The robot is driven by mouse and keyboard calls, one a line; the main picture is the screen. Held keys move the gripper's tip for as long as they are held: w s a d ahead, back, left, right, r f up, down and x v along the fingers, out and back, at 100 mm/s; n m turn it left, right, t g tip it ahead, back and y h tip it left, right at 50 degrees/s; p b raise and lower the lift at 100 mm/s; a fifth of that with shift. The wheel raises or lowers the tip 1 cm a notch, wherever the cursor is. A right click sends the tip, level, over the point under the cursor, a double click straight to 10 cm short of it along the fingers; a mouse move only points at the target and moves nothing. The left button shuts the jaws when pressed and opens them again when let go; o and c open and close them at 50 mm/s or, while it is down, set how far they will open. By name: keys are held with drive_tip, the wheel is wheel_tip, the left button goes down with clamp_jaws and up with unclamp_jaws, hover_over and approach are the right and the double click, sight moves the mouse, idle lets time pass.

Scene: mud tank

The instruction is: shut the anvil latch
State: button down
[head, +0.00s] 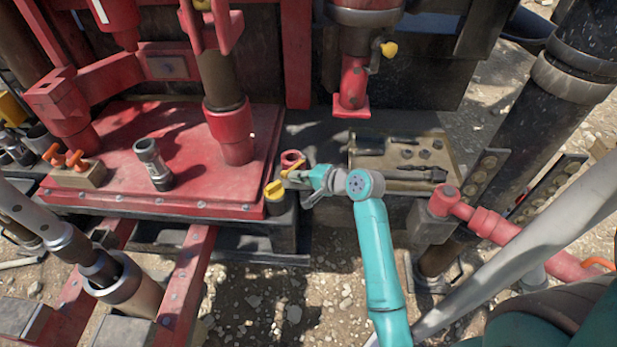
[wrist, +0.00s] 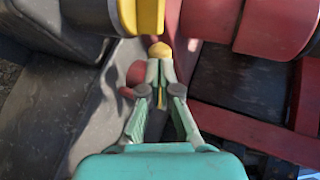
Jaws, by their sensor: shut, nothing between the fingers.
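Another yellow-tipped handle (head: 388,49) hangs on the dark cylinder at top centre. No part is clearly marked as the anvil latch.
A tan tray (head: 432,186) with tools lies right of my gripper. The red deck (head: 110,130) carries a metal fitting (head: 152,163) and a thick red post (head: 228,120). A red pipe (head: 510,235) and dark column (head: 540,110) stand at right.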

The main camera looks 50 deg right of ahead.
drive_tip(key=shift+w+f, duration=0.3)
drive_tip(key=shift+w, duration=0.2)
drive_tip(key=shift+a, duration=0.1)
